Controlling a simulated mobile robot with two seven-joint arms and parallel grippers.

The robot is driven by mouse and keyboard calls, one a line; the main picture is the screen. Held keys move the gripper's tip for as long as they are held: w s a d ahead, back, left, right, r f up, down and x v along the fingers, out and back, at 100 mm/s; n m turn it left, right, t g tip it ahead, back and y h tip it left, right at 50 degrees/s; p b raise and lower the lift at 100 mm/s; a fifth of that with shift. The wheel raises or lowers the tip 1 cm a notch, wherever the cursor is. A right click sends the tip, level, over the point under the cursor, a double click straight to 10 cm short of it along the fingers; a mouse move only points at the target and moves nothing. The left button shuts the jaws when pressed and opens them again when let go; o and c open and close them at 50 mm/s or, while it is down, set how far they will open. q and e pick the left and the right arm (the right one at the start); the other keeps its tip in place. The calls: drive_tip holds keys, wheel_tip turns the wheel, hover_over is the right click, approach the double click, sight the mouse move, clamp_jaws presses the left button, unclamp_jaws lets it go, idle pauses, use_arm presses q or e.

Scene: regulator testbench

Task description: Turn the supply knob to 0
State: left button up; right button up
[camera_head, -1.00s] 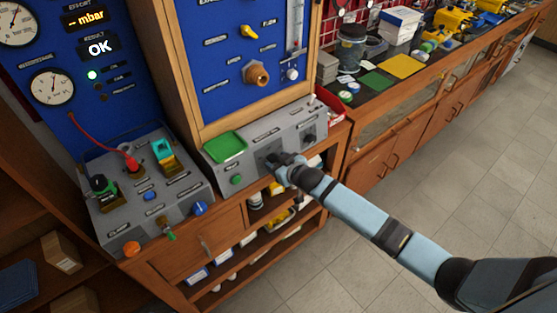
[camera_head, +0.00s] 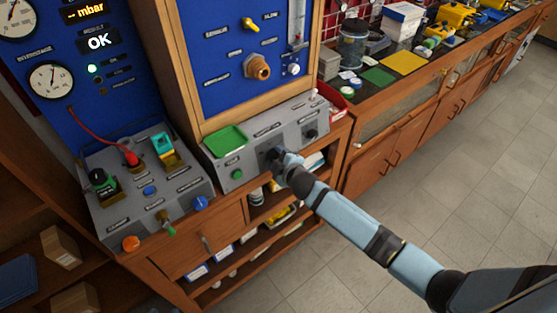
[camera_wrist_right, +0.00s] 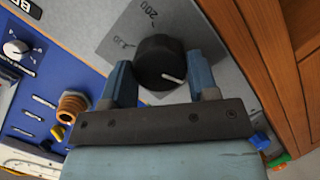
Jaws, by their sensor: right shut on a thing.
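A black round knob (camera_wrist_right: 160,62) with a white pointer line sits on a grey plate marked "200" in the right wrist view. The pointer line aims to the lower right of that picture. My right gripper (camera_wrist_right: 160,80) has one blue-grey finger on each side of the knob and is shut on it. In the head view my right gripper (camera_head: 280,156) is at the front of the grey control box (camera_head: 255,152) and hides most of this knob. Its label is too small to read there. My left gripper is not in view.
A second dark knob (camera_head: 310,134) is to the right on the same box; a green tray (camera_head: 225,141) and green button (camera_head: 237,174) are to the left. Another grey console (camera_head: 120,222) with knobs and a red cable (camera_head: 96,130) stands at left. Floor at right is clear.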

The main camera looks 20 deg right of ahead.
drive_tip(key=shift+n, duration=0.8)
drive_tip(key=o, duration=0.9)
drive_tip(key=b+v, duration=0.1)
drive_tip(key=v, duration=1.2)
drive_tip(key=shift+s+a+b, duration=0.1)
drive_tip(key=shift+s+b, duration=0.2)
drive_tip(key=shift+s, duration=0.15)
